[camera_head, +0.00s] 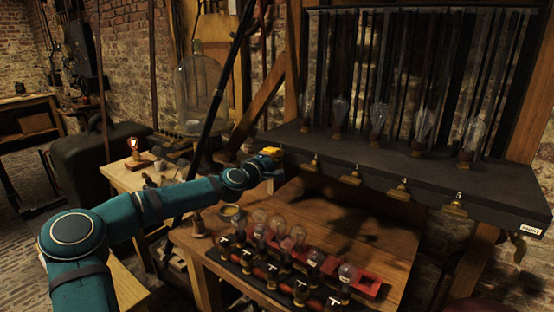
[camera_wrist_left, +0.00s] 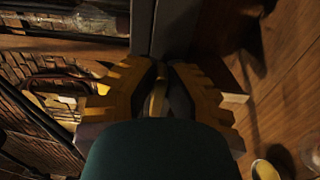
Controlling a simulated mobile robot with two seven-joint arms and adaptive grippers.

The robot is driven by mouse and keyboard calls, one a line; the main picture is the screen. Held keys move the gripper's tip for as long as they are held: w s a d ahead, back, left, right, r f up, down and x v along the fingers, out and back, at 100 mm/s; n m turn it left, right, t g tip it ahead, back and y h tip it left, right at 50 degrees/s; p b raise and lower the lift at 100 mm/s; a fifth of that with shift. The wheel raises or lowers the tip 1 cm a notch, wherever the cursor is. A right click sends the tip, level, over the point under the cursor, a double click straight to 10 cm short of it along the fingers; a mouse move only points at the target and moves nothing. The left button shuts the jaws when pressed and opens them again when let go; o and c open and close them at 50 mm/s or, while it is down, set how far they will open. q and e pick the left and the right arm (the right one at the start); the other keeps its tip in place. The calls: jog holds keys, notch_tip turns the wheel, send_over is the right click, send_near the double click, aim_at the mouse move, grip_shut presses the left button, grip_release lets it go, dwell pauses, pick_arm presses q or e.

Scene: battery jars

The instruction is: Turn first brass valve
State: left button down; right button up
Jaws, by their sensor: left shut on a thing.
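A row of brass valves hangs along the front edge of the dark shelf. Visible ones in the head view are a valve (camera_head: 310,163), one to its right (camera_head: 351,178), another (camera_head: 398,191) and the far right one (camera_head: 455,208). My left gripper (camera_head: 272,154) is at the left end of this row, by the shelf's left corner. In the left wrist view its yellow fingers (camera_wrist_left: 158,88) are closed around a small brass piece (camera_wrist_left: 157,99), the leftmost, first brass valve. The gripper mostly hides this valve in the head view. My right gripper is out of view.
The dark shelf (camera_head: 400,165) carries several glass bulbs. Below, a wooden table (camera_head: 365,240) holds a red rack with bulbs and black-capped jars (camera_head: 275,262) and a small bowl (camera_head: 229,211). A glass bell jar (camera_head: 197,90) stands behind my left arm.

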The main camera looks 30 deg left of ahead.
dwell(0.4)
pick_arm(q)
jog(key=c, duration=1)
grip_release()
jog(key=shift+c, duration=0.2)
jog(key=s, duration=1.2)
jog(key=shift+a, duration=0.45)
